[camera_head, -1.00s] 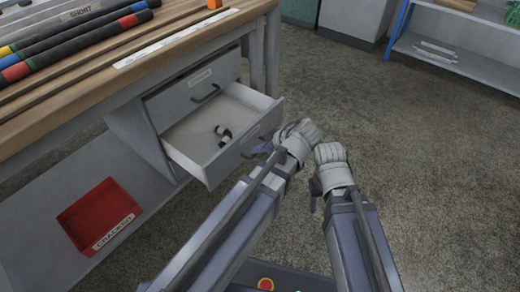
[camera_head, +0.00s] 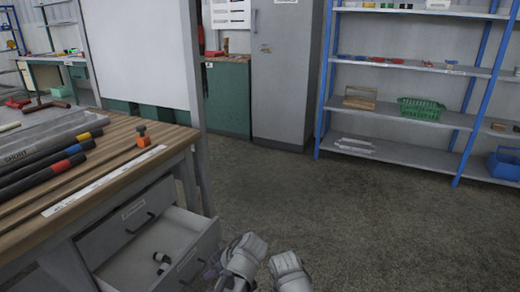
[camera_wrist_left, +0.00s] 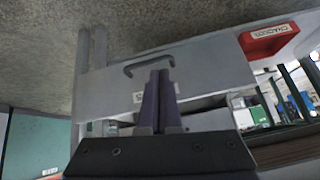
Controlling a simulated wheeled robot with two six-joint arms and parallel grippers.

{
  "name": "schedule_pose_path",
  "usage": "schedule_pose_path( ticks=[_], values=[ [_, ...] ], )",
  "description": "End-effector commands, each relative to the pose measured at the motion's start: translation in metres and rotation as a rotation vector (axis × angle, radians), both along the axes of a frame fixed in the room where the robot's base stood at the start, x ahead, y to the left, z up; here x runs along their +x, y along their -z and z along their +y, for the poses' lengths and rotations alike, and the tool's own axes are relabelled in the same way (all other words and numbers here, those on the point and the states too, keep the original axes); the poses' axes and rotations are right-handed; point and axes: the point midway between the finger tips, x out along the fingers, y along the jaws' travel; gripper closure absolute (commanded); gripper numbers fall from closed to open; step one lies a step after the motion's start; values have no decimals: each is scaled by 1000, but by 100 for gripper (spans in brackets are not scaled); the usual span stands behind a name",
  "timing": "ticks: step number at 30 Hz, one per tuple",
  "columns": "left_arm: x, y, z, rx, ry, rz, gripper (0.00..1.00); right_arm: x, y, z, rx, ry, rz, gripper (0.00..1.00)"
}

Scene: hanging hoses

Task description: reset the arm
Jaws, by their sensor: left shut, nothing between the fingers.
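My left gripper (camera_head: 209,271) is low in the head view, beside the front of the open drawer (camera_head: 196,251). In the left wrist view its two dark fingers (camera_wrist_left: 159,76) are closed together with nothing between them. They appear in front of a grey drawer front with a handle (camera_wrist_left: 148,64); I cannot tell whether they touch it. My right wrist (camera_head: 289,270) shows at the bottom edge, to the right of the left one. The right fingers cannot be made out.
The workbench (camera_head: 130,135) on the left carries dark hoses (camera_head: 45,175) with coloured bands and an orange block (camera_head: 142,136). A red bin (camera_wrist_left: 268,41) shows in the left wrist view. Blue-framed shelves (camera_head: 400,155) stand behind open floor (camera_head: 330,200).

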Motion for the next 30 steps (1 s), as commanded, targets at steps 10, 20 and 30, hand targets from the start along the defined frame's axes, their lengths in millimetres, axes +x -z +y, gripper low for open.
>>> schedule_pose_path(
  ticks=[10, 20, 30],
  values=[
    [-67, 10, -66, -171, 723, 513, 100, 0, -26, 0, -2, -1, 0, 50],
    [-109, -3, -110, -283, 1269, 709, 100, 0, -48, -1, -2, -1, 0, 50],
    [-107, -90, -109, -280, 1254, 706, 100, 0, -136, 0, -2, 2, 1, 50]
  ],
)
